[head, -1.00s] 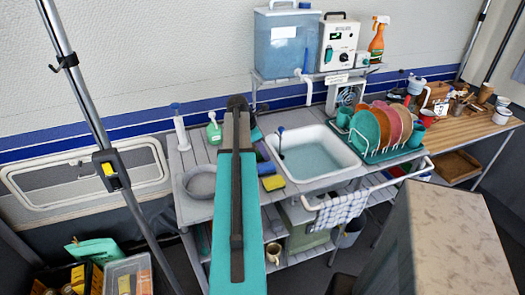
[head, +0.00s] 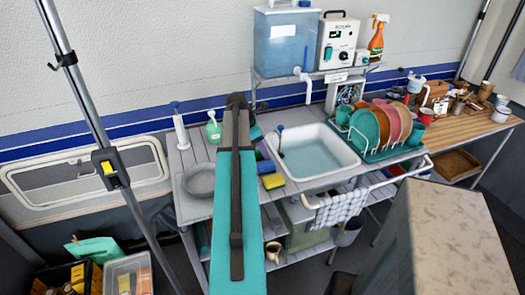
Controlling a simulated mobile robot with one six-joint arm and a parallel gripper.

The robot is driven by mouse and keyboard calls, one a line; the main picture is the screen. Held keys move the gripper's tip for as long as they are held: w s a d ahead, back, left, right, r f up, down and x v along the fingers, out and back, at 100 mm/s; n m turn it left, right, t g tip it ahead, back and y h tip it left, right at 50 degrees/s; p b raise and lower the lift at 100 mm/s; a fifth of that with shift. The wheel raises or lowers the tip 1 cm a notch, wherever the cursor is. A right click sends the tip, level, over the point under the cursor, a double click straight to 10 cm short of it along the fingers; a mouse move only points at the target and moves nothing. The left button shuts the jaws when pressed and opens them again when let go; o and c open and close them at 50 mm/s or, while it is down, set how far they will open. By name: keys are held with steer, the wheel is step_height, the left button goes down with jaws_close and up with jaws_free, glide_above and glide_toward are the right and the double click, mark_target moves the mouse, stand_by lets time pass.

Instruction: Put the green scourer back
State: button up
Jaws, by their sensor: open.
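My teal upper arm rises through the middle of the head view and covers part of the sink counter (head: 195,206). My gripper is not in view; it is hidden behind the arm or out of frame.
The white sink (head: 318,152) holds water. A dish rack (head: 400,151) with plates stands to its right. A grey bowl (head: 199,181), a green bottle (head: 213,130) and a white dispenser (head: 180,130) stand left of the arm. A checked towel (head: 342,207) hangs at the front rail.

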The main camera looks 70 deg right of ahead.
steer(key=b+v, duration=0.1)
steer(key=v, duration=1)
steer(key=shift+r, duration=0.35)
steer(key=shift+w+a+r, duration=0.1)
steer(key=shift+r, duration=0.05)
stand_by(0.4)
